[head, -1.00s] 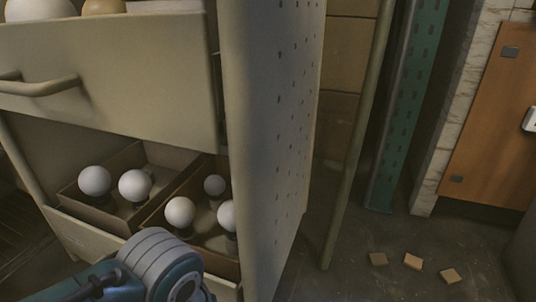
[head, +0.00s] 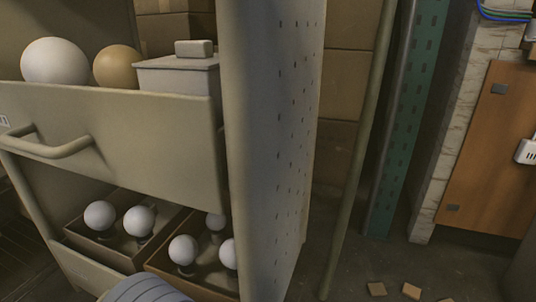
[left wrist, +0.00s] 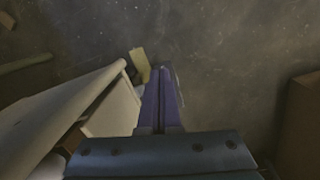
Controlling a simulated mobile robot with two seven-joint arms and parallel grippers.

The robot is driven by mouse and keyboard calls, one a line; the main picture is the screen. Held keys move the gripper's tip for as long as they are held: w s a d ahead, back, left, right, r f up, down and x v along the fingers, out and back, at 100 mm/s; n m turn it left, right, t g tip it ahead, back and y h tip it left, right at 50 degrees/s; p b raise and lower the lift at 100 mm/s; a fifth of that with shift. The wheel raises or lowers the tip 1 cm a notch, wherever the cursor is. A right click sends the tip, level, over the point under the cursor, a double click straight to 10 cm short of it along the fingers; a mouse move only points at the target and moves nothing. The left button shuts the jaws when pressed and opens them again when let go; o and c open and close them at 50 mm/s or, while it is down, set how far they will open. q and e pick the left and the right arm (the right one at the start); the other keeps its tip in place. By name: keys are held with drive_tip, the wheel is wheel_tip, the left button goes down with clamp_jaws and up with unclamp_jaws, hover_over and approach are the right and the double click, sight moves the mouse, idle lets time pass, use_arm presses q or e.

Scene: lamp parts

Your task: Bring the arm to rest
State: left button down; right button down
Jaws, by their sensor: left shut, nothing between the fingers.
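In the left wrist view my left gripper (left wrist: 160,72) shows its purple fingers together, shut with nothing between them. It is over a grey concrete floor, beside a pale cabinet-like piece (left wrist: 115,108). In the head view only a grey rounded part of my arm (head: 145,291) shows at the bottom edge. The gripper itself is out of that view. My right gripper is in neither view.
A beige cabinet has an upper drawer (head: 120,140) with a white globe (head: 55,63), a tan globe (head: 117,67) and a lidded box (head: 178,77). Below, white bulbs (head: 100,215) stand in cardboard boxes. Wooden blocks (head: 411,290) lie on the floor. A brown box (left wrist: 302,125) stands at right.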

use_arm(q)
drive_tip(key=s+a+r+m+t+p, duration=0.1)
drive_tip(key=s+a+r+m+t, duration=0.1)
drive_tip(key=s+a+r+m, duration=0.45)
drive_tip(key=s+a+r+m+t+p, duration=0.1)
drive_tip(key=s+a+r+m+p, duration=0.1)
drive_tip(key=s+a+r+m, duration=0.45)
wheel_tip(320, 180, up, 107)
drive_tip(key=w+d+p, duration=0.1)
drive_tip(key=w+p, duration=0.1)
drive_tip(key=p, duration=10.1)
drive_tip(key=shift+w+d+y, duration=0.25)
drive_tip(key=shift+w+y, duration=0.15)
drive_tip(key=shift+f, duration=0.15)
drive_tip(key=shift+a, duration=0.1)
